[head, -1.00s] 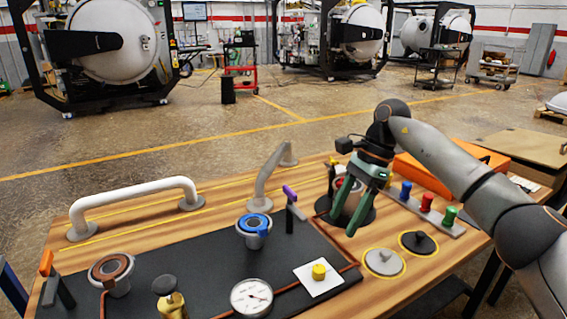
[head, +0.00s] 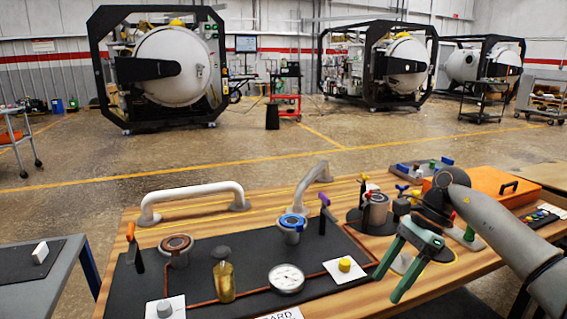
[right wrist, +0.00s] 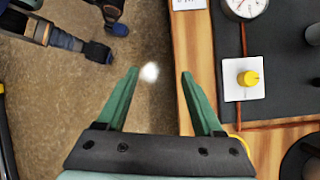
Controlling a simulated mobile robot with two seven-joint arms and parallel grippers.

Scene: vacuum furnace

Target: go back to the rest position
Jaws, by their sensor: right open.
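My right gripper (head: 396,268) is open and empty, with two green fingers, above the front right part of the wooden workbench (head: 440,275). In the right wrist view the right gripper (right wrist: 160,80) points down, its fingers apart, over the bench's front edge and the bare floor. Nothing lies between its fingers. The left gripper is not seen in the head view. In the right wrist view, dark and blue robot parts show at the upper left, which I cannot identify for sure.
A black panel (head: 240,258) carries a gauge (head: 286,278), a yellow knob (head: 345,265), a brass cylinder (head: 223,282) and valves. Two handles (head: 192,196) rise behind it. An orange case (head: 490,186) lies at the right. A grey table (head: 30,300) stands at the left.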

